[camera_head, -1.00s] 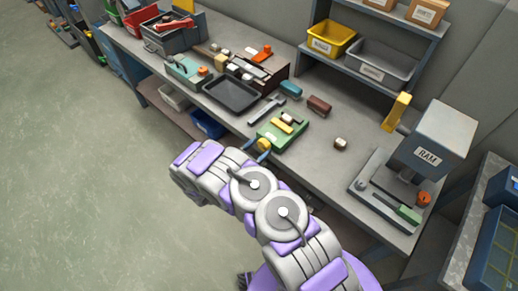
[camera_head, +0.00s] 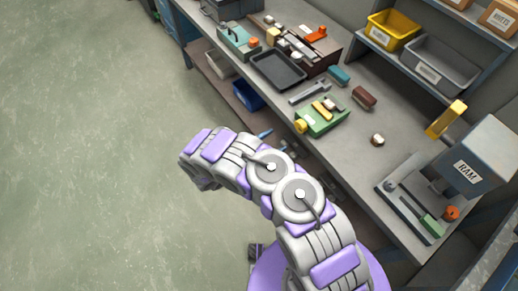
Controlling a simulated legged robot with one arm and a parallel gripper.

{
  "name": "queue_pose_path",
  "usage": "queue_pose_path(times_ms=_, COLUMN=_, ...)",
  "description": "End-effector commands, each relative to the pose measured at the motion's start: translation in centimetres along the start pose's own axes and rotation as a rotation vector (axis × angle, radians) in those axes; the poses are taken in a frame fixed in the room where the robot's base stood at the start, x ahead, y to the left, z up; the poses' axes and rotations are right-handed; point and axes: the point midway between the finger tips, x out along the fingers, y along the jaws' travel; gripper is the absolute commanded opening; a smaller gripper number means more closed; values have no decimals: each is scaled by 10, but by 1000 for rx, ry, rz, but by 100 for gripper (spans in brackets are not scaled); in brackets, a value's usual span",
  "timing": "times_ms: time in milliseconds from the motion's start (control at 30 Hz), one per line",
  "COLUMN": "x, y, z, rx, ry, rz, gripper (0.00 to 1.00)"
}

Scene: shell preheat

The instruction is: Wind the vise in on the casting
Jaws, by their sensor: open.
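The vise looks to be the green fixture (camera_head: 316,121) near the front edge of the bench, with a yellow knob (camera_head: 301,126) at its front left end. Small yellow and pale pieces lie on it; I cannot tell which is the casting or whether the jaws touch it. My arm folds across the middle of the view. A small blue tip just past it looks like the end of my gripper (camera_head: 265,133), open, mostly hidden behind the arm. It is left of the knob and apart from it, holding nothing that I can see.
On the bench (camera_head: 408,170) are a dark tray (camera_head: 278,70), a grey wrench-like tool (camera_head: 309,92), a teal block (camera_head: 339,76) and a brown block (camera_head: 364,97). The press marked RAM (camera_head: 472,160) stands at the right. Open floor (camera_head: 90,150) lies left.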

Motion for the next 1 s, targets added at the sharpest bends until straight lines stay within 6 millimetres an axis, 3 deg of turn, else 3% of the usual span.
queue_pose_path(times_ms=200, x=-43, y=0, z=-1, rx=0, ry=5, rz=2, gripper=83)
queue_pose_path(times_ms=400, x=-64, y=0, z=-1, rx=-1, ry=3, rz=1, gripper=83)
queue_pose_path(times_ms=1000, x=-68, y=0, z=-1, rx=0, ry=2, rz=0, gripper=83)
